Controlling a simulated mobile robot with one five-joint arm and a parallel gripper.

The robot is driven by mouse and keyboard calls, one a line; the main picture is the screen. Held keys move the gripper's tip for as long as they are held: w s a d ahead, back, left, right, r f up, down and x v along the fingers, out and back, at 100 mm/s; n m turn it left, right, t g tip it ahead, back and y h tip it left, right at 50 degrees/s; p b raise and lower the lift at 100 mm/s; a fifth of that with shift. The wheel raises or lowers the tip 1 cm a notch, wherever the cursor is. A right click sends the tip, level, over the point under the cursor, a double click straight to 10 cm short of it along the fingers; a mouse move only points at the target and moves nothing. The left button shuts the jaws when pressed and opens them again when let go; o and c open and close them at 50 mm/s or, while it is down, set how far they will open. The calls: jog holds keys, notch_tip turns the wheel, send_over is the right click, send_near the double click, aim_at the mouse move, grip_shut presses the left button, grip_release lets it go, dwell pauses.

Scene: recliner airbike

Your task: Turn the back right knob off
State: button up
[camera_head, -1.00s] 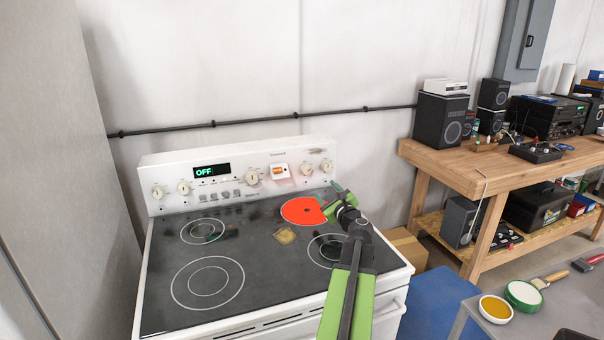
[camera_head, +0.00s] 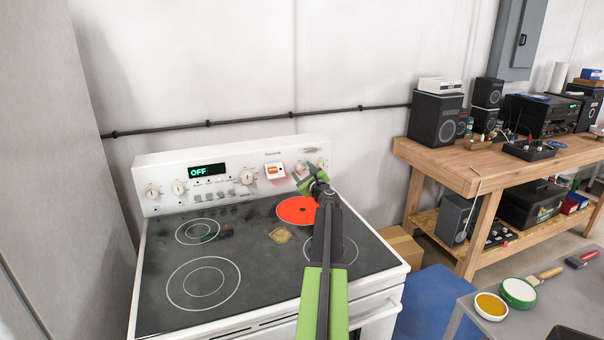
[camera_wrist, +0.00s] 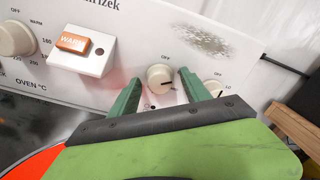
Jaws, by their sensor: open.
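The white stove (camera_head: 150,180) has a control panel along its back. Its back right burner (camera_head: 294,211) glows red. In the wrist view, a cream knob (camera_wrist: 160,77) with a dark pointer line sits between my gripper's green fingers. A second cream knob (camera_wrist: 217,88) lies just right of the right finger and is partly hidden. My gripper (camera_wrist: 159,80) is open, its fingertips on either side of the first knob; contact is not clear. In the head view my gripper (camera_head: 308,173) is at the panel's right end and hides part of the knobs there.
An orange-lit WARM switch (camera_wrist: 73,42) and another knob (camera_wrist: 14,38) are left of the fingers. A dark rail (camera_head: 250,118) runs along the wall. A wooden workbench (camera_head: 480,165) with speakers and a grey table (camera_head: 540,310) stand at right.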

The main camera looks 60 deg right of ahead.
jog(key=shift+c, duration=0.2)
grip_shut()
jog(key=shift+a, duration=0.2)
jog(key=shift+d, duration=0.1)
jog(key=shift+n, duration=0.3)
jog(key=n, duration=0.5)
jog(key=shift+w, duration=0.1)
jog(key=n, duration=0.6)
jog(key=shift+n, duration=0.3)
